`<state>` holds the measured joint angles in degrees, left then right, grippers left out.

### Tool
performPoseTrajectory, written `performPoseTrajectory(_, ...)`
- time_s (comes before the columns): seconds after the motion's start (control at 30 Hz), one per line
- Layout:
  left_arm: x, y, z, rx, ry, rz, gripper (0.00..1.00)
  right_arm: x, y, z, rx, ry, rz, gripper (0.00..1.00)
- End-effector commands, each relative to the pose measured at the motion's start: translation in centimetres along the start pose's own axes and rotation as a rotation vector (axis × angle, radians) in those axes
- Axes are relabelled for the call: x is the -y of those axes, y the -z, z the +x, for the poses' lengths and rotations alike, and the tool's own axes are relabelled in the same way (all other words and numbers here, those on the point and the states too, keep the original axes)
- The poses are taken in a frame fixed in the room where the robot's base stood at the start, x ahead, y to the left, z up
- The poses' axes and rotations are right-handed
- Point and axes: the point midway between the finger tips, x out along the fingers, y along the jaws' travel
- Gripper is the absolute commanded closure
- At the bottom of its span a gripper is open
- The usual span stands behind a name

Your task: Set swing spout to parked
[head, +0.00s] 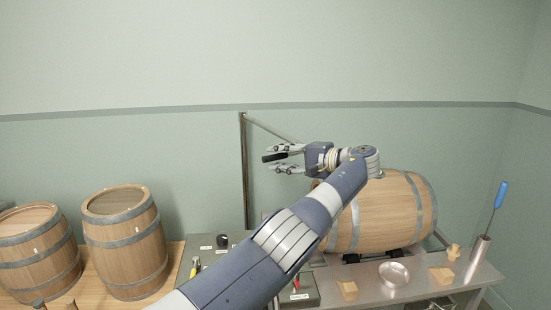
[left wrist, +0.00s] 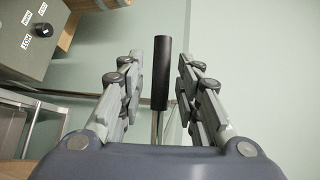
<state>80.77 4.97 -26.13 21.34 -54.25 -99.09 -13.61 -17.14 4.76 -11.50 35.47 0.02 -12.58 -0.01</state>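The swing spout is a thin metal arm (head: 270,129) that runs from the top of an upright post (head: 244,175) at the wall, slanting down to the right towards my left gripper. A black handle grip (head: 268,157) shows at the gripper's fingers, and it also shows in the left wrist view (left wrist: 161,75). My left gripper (head: 284,158) is open, with its fingers pointing left. In the wrist view the black grip stands between the two fingers, with a visible gap on each side. The spout's far end is hidden behind my gripper and arm. My right gripper is not in view.
A lying barrel (head: 398,212) sits on the steel table (head: 372,288) behind my arm. Two upright barrels (head: 125,243) stand at the left. A grey control box (left wrist: 35,42) with a knob and labels is near. A blue-handled tool (head: 500,195) stands at the right.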

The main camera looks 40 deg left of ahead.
Motion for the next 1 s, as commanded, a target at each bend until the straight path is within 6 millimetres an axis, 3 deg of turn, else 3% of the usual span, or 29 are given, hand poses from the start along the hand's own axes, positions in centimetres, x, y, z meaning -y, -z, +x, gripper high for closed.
performPoseTrajectory(0.13,0.1,0.1,-3.3,-0.003,0.000,0.001,0.69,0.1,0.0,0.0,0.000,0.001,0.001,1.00)
performPoseTrajectory(0.3,0.0,0.1,-4.6,-0.001,-0.001,0.000,0.69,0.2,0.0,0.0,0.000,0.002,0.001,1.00)
performPoseTrajectory(0.77,0.0,0.0,-5.5,0.000,0.000,-0.001,0.69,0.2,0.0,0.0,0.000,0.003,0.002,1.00)
performPoseTrajectory(0.8,0.0,0.0,-5.5,0.000,0.000,-0.001,0.71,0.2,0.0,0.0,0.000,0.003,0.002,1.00)
performPoseTrajectory(0.93,-1.3,0.4,-5.3,-0.012,-0.019,0.005,1.00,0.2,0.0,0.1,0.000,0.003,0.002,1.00)
performPoseTrajectory(1.0,-3.5,0.9,-5.0,-0.035,-0.055,0.013,1.00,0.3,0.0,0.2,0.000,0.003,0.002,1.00)
